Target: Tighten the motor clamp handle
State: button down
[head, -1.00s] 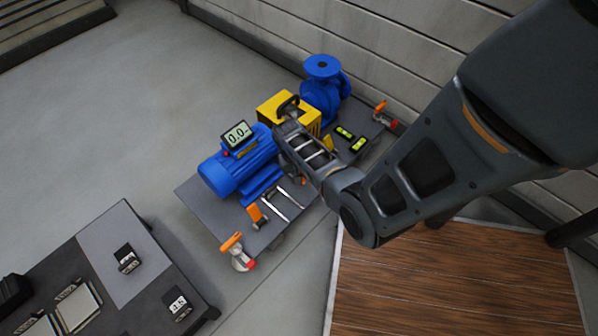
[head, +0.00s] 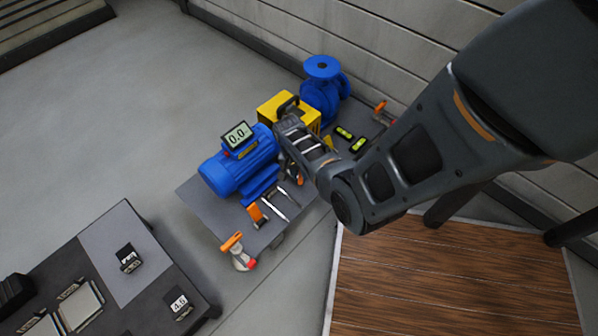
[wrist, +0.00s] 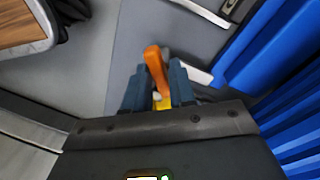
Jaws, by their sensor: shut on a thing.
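The orange clamp handle (wrist: 155,68) stands between the two fingers of my gripper (wrist: 158,85) in the wrist view, and the gripper is shut on it. In the head view my gripper (head: 294,178) is beside the right end of the blue motor (head: 237,168), and my arm hides part of that spot. A bit of orange shows there at the fingers. A second orange clamp handle (head: 255,212) stands at the front of the motor, apart from my gripper. Blue motor fins (wrist: 290,75) fill the right of the wrist view.
A small display reading about 0.0 (head: 237,135) sits on the motor. Behind are a yellow housing (head: 277,106) and a blue pump (head: 322,90). Orange-handled corner pieces (head: 231,242) edge the grey skid plate (head: 205,205). A dark table (head: 140,275) stands at lower left.

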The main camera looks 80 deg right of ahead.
jog(key=shift+s+a+f, duration=0.15)
jog(key=shift+s+a, duration=0.1)
jog(key=shift+s, duration=0.25)
jog(key=shift+m+y, duration=0.3)
jog(key=shift+m, duration=1.1)
jog(key=shift+m+p, duration=0.35)
jog(key=shift+m, duration=1.15)
jog(key=shift+w+a+m+y, duration=0.1)
jog(key=shift+m+y, duration=0.3)
jog(key=shift+m, duration=1)
jog(key=c, duration=0.9)
grip_release()
jog(key=shift+w, duration=0.1)
jog(key=shift+c, duration=0.2)
